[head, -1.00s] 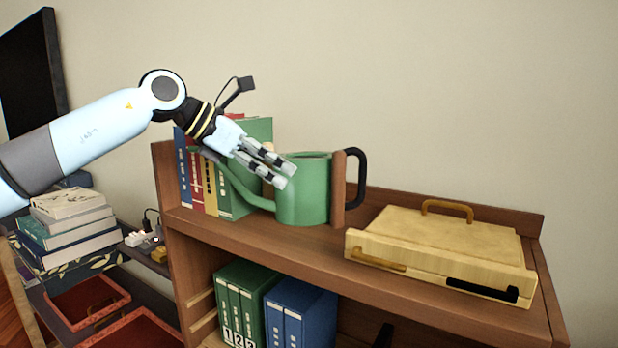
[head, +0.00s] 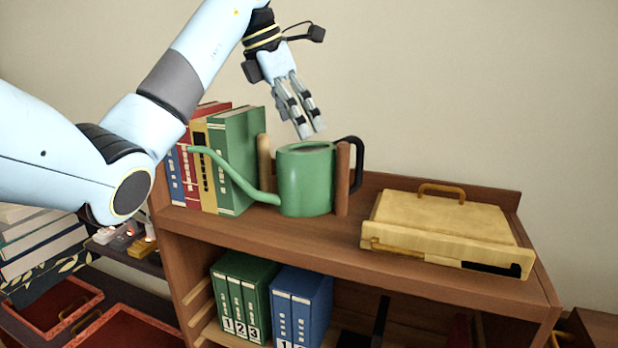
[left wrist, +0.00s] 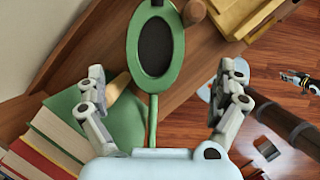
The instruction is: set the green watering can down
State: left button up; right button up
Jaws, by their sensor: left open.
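The green watering can (head: 305,183) stands upright on the top shelf board, its spout toward the books on the left and its black handle (head: 357,165) on the right. My left gripper (head: 312,133) is open and empty, with its fingers pointing down just above the can's top. In the left wrist view the can's oval top (left wrist: 155,45) shows ahead, beyond and between the spread fingers (left wrist: 160,105). Something black and white at that view's right edge looks like my right gripper (left wrist: 300,80); it is too small to tell its jaws.
Upright wooden posts flank the can, one on the left (head: 264,160) and one on the right (head: 341,180). Several books (head: 230,160) stand left of it. A pale wooden case (head: 445,226) lies to the right.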

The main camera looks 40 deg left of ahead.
aim_at(309, 148)
pick_arm(q)
jog(key=b+x, duration=0.1)
jog(key=x, duration=0.3)
jog(key=shift+w+d+f+b, duration=0.1)
jog(key=shift+f+b, duration=0.1)
jog(key=shift+b, duration=0.1)
jog(key=x, duration=0.1)
jog(key=p+x, duration=0.1)
jog(key=x, duration=0.1)
jog(key=a+x, duration=0.1)
jog(key=x, duration=0.1)
jog(key=shift+s+f+p, duration=0.15)
jog(key=shift+s+p, duration=0.1)
jog(key=shift+p, duration=0.15)
jog(key=shift+w+f, duration=0.1)
jog(key=shift+f, duration=0.2)
jog(key=c, duration=1.5)
jog(key=shift+r, duration=0.1)
jog(key=shift+c, duration=0.4)
pick_arm(e)
jog(key=shift+w+d+f, duration=0.3)
jog(key=shift+w+d, duration=0.05)
jog(key=shift+d, duration=0.1)
